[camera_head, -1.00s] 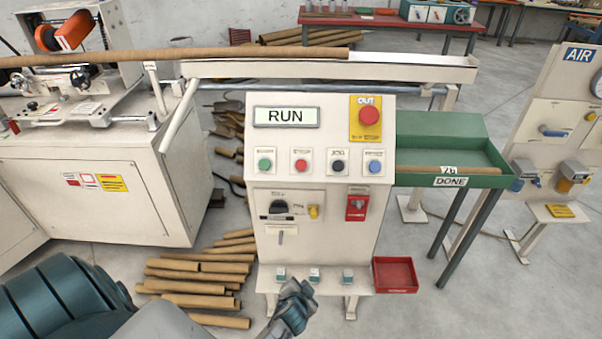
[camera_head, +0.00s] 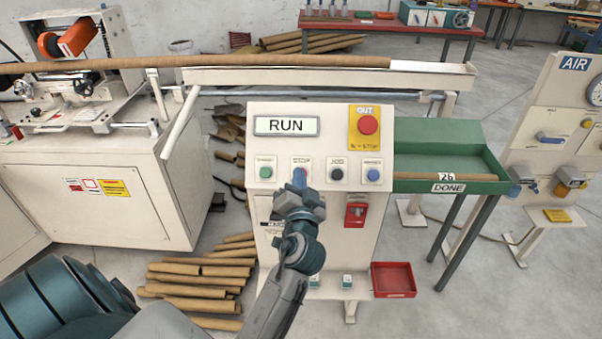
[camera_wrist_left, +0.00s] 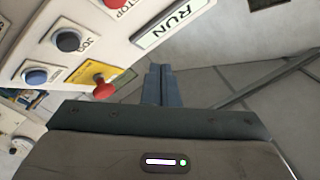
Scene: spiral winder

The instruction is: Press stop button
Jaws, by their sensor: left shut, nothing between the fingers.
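The white control panel (camera_head: 340,225) stands in the middle of the head view, its display (camera_head: 286,125) reading RUN. The stop button is red and is mostly hidden in the head view behind my left gripper (camera_head: 299,178). In the left wrist view the stop button (camera_wrist_left: 114,4) shows at the top edge with its STOP label. My left gripper is shut and empty, its fingertips (camera_wrist_left: 161,72) in front of the panel at the stop button's place in the head view. My right gripper is not in view.
A green button (camera_head: 265,173) is left of the stop button; a black jog button (camera_head: 337,174) and a blue button (camera_head: 373,175) are right. A red mushroom button (camera_head: 368,125) sits above on yellow. A red tray (camera_head: 393,280) sticks out lower right. Tubes (camera_head: 200,285) lie on the floor.

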